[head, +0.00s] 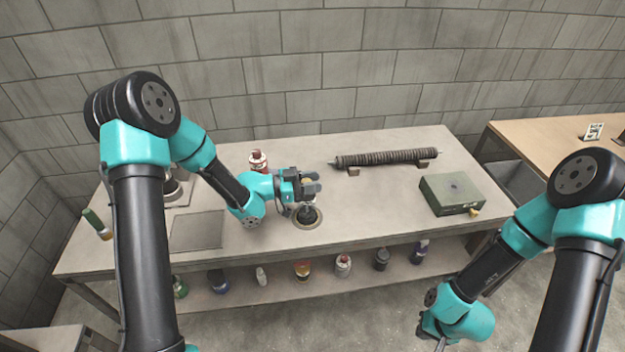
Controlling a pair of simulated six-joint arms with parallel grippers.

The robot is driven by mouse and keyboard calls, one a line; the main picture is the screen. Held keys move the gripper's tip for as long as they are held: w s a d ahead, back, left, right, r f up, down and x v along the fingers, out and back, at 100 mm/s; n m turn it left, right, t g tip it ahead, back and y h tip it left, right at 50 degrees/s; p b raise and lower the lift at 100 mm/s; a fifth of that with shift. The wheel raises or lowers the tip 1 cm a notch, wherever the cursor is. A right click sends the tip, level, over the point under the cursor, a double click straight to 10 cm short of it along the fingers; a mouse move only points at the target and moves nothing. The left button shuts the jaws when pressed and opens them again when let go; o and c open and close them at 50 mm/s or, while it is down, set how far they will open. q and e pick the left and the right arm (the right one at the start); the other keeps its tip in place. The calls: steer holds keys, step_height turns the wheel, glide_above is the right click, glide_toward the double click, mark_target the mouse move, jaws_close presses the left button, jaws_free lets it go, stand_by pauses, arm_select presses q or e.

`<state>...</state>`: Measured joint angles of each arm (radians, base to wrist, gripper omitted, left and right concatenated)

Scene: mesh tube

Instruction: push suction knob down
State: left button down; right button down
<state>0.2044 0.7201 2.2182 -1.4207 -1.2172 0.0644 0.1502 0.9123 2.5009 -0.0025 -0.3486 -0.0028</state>
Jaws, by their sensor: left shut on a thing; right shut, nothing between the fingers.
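The suction knob (308,214) is a small dark piece standing in a round, tan-rimmed opening (294,222) near the front middle of the workbench. My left gripper (312,184) is directly over it, reaching in from the left. Its fingers are shut on the knob's upper part, which they mostly hide. How far down the knob sits is too small to tell. My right gripper (437,341) is low at the bottom right, in front of the bench, shut and empty.
On the workbench (375,218), a ribbed dark tube (388,158) lies on small supports at the back. A green box (451,193) stands at right, a red-and-white bottle (258,161) behind my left gripper. Several bottles line the lower shelf. The bench between opening and box is clear.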

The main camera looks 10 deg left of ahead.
arm_select(q)
steer(key=c, duration=1)
jaws_free()
steer(key=shift+f, duration=0.3)
steer(key=shift+c, duration=0.2)
steer(key=o, duration=0.3)
steer(key=shift+r, duration=0.1)
steer(key=shift+a, duration=0.1)
steer(key=v, duration=1.7)
